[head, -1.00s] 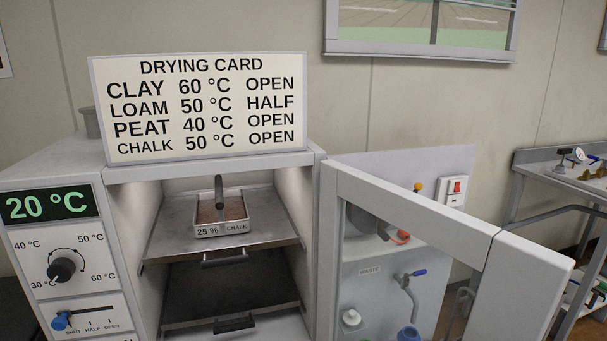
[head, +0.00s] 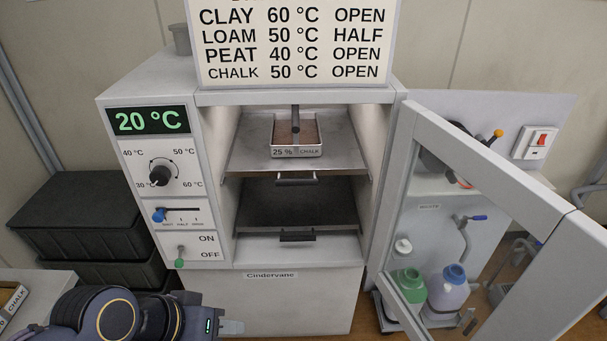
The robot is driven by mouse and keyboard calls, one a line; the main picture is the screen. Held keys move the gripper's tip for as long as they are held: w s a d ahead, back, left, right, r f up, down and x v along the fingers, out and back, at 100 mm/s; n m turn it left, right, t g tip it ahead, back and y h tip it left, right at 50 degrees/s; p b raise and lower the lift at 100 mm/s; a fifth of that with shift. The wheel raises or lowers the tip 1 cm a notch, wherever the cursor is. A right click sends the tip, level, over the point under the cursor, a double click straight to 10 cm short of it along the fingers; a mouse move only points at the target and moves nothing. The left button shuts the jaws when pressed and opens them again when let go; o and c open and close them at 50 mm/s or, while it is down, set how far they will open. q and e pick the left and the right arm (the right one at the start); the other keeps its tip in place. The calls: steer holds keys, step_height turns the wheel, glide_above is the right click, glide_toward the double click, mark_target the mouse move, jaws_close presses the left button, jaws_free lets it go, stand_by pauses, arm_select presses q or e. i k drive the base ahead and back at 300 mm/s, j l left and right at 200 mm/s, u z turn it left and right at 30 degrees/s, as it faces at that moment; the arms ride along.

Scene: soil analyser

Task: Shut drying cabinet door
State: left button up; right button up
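The drying cabinet (head: 285,285) stands in the middle of the head view. Its glazed, pale-framed door (head: 487,147) is hinged on the right side and swung wide open towards me. Inside, a tray of brown soil (head: 297,152) marked 25 % CHALK sits on the upper shelf (head: 245,155). The lower shelf (head: 290,205) is empty. My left gripper (head: 232,327) is at the bottom, low in front of the cabinet's left part and far from the door. Whether its fingers are apart cannot be told. My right gripper is out of view.
The panel has a 20 °C display (head: 151,121), a dial (head: 160,174), a blue vent slider (head: 159,215) and a green-tipped ON/OFF switch (head: 180,257) at OFF. Dark crates (head: 75,220) stand at left. A waste unit (head: 430,230) with bottles (head: 447,290) stands behind the door.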

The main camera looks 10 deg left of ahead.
mark_target(567, 279)
steer(key=k, duration=0.35)
steer(key=k+j+u, duration=0.1)
steer(key=k+u, duration=0.4)
steer(key=k+j+u, duration=0.2)
steer(key=k+u, duration=0.3)
steer(key=i+l+u, duration=0.25)
steer(key=l, duration=0.95)
steer(key=l+u, duration=0.3)
steer(key=l, duration=1.6)
steer(key=k+l, duration=0.1)
steer(key=l, duration=0.6)
steer(key=k+j+z, duration=0.25)
steer(key=z, duration=0.25)
steer(key=k+j, duration=0.05)
steer(key=j, duration=0.05)
